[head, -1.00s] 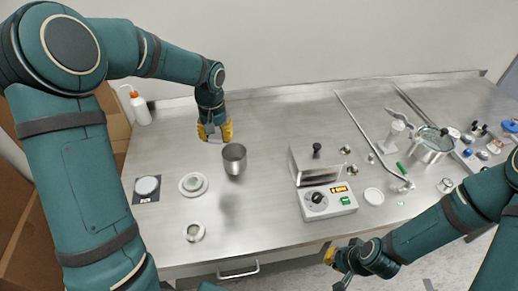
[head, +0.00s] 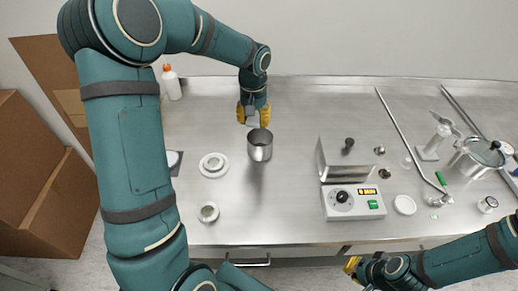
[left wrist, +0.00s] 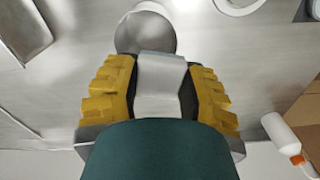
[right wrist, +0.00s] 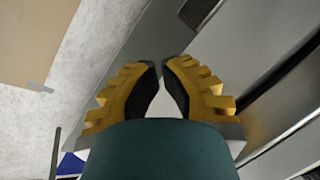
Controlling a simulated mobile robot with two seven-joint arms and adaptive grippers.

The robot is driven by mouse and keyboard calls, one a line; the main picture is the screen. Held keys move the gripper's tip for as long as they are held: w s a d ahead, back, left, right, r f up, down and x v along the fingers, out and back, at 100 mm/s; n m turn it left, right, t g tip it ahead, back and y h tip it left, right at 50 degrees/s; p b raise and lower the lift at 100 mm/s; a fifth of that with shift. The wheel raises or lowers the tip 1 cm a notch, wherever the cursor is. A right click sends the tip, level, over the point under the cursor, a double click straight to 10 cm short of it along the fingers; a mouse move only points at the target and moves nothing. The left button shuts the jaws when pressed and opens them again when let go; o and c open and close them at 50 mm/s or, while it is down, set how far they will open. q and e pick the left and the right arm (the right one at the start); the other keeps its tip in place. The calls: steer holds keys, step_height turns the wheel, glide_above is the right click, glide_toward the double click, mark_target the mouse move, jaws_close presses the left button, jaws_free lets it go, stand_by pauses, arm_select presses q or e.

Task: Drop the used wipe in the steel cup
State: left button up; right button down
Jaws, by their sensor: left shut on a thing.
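The steel cup (head: 260,146) stands upright on the steel bench, left of the bench's middle. It also shows at the top of the left wrist view (left wrist: 146,32), just beyond the fingertips. My left gripper (head: 254,117) is just behind the cup in the head view, pointing down. It is shut on the pale used wipe (left wrist: 160,85), which hangs between its yellow-and-black fingers. The wipe covers part of the cup in the wrist view. My right gripper (right wrist: 160,68) is empty in front of the bench, its fingertips almost together.
A white dish (head: 213,165) and a small round container (head: 208,212) stand left of the cup. A white instrument box (head: 353,201) stands to the right. A wash bottle (head: 172,84) is at the back left. The bench behind the cup is clear.

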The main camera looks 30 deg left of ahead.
arm_select(q)
steer(key=shift+f, duration=0.15)
steer(key=o, duration=1.1)
step_height(320, 180, up, 12)
stand_by(0.3)
